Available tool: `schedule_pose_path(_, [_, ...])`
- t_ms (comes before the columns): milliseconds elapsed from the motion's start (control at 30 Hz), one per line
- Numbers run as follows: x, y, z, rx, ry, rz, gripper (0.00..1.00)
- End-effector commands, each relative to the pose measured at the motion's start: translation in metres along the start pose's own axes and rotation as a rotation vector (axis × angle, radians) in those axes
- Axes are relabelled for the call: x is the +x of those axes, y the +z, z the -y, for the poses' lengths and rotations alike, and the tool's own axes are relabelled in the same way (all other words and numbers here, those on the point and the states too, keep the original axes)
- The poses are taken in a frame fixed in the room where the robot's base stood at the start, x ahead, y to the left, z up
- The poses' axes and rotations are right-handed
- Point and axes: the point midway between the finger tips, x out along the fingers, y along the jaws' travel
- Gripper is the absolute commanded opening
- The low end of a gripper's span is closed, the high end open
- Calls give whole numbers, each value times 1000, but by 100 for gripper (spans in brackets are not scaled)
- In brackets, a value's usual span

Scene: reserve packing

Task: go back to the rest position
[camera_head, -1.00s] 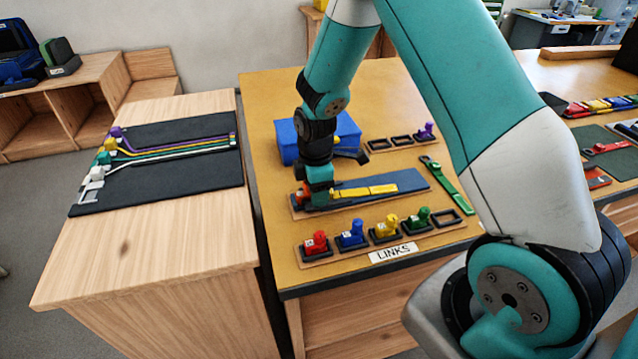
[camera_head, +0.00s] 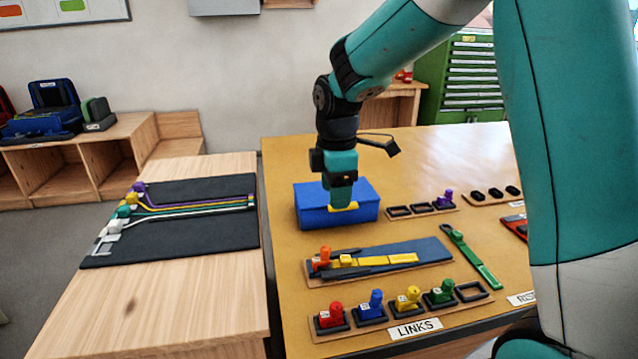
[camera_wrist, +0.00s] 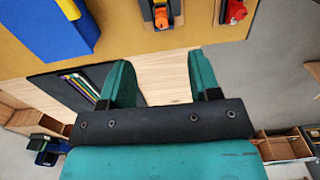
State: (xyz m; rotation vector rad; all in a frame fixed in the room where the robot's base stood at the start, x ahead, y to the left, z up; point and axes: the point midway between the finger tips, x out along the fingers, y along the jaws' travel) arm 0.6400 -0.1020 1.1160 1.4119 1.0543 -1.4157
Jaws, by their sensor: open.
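My gripper (camera_head: 342,202) points down and appears in front of the blue box (camera_head: 306,208) in the head view. In the wrist view my gripper (camera_wrist: 160,70) has its two teal fingers wide apart with nothing between them. The blue box (camera_wrist: 45,32) lies to the upper left there, with a yellow piece on it. The board (camera_head: 436,247) with a blue strip, yellow segments and an orange piece lies nearer the front edge, clear of the fingers.
A front rack (camera_head: 318,333) holds red, blue, yellow and green pieces behind a LINKS label (camera_head: 415,328). A green strap (camera_head: 475,262) lies to the right. A dark mat (camera_head: 190,240) with coloured strips lies on the left wooden table. Open floor lies left of that table.

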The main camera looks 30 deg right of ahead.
Motion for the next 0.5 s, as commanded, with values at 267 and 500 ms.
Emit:
schedule_pose_path(267, [-9, -8, 12, 29, 4, -18, 57])
schedule_pose_path(500, [-44, -55, 126, 302, -30, -176, 57])
